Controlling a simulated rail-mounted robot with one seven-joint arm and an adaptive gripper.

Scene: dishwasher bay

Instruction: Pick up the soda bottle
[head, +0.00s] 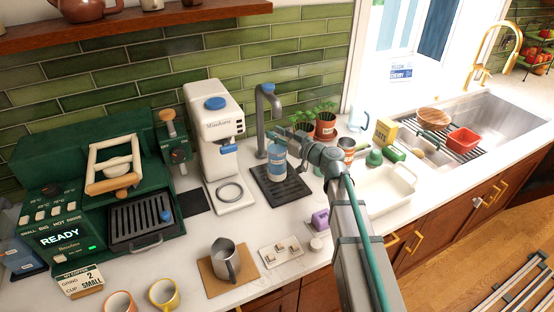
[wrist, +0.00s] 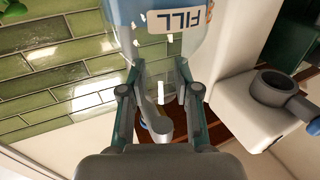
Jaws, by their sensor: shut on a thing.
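A clear bottle with a blue band and a "FILL" label (wrist: 178,20) fills the top of the wrist view. In the head view the bottle (head: 277,162) is upright beside the grey tap (head: 262,115), over the black drip tray (head: 282,190). I cannot tell if its base touches the tray. My gripper (wrist: 158,88) is shut on the bottle, with one finger on each side. In the head view my gripper (head: 292,143) reaches it from the right, and its fingertips are partly hidden.
A metal pitcher (head: 225,258) and yellow cup (head: 164,294) are in front. Potted plants (head: 325,125) stand behind. A white basin (head: 385,195) and the sink (head: 500,115) are at right.

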